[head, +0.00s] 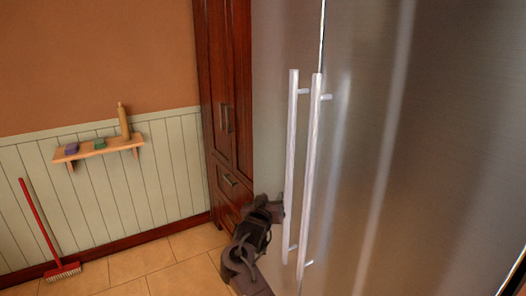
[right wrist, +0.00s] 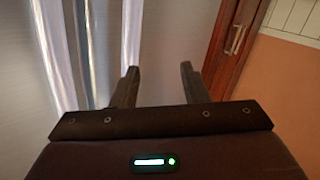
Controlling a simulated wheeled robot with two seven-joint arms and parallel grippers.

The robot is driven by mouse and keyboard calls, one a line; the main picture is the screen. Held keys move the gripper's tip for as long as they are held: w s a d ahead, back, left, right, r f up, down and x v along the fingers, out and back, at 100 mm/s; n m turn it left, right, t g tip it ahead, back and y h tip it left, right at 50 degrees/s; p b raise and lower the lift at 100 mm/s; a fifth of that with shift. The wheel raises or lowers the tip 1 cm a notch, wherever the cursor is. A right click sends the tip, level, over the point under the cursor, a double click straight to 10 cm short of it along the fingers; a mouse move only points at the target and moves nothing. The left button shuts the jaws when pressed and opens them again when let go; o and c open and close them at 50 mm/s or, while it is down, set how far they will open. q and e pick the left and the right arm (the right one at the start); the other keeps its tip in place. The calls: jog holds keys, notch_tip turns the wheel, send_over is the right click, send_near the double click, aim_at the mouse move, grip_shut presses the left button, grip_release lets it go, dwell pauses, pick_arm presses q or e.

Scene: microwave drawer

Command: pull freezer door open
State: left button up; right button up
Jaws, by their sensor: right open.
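A steel fridge-freezer (head: 430,130) fills the right side of the head view. Its two tall doors look shut, with a thin seam between them. The left door's long vertical handle (head: 290,150) and the right door's handle (head: 311,170) stand side by side. My right gripper (head: 268,207) is open and empty, just left of the left door's handle near its lower half. In the right wrist view its fingers (right wrist: 158,75) are spread apart, and a bright handle (right wrist: 131,35) shows beyond the left-hand finger; contact cannot be told. My left gripper is not in view.
A dark red wooden cabinet (head: 228,90) stands directly left of the fridge. A wall shelf (head: 98,149) with small items and a red broom (head: 42,225) are at the left. The tiled floor (head: 150,268) in front is clear where visible.

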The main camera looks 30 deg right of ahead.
aim_at(290, 150)
notch_tip(290, 150, up, 14)
jog(key=s+d+m+g+h, duration=0.1)
jog(key=s+d+m+h, duration=0.1)
jog(key=d+m+h, duration=0.15)
jog(key=shift+m+y, duration=0.35)
jog(key=shift+y, duration=0.1)
jog(key=x, duration=0.3)
jog(key=p+x, duration=0.1)
jog(key=x, duration=0.2)
jog(key=shift+w+a+f, duration=0.15)
jog(key=shift+w+f, duration=0.05)
jog(key=shift+w, duration=0.15)
jog(key=shift+w+f, duration=0.1)
jog(key=shift+w, duration=0.1)
jog(key=shift+c, duration=0.2)
grip_shut()
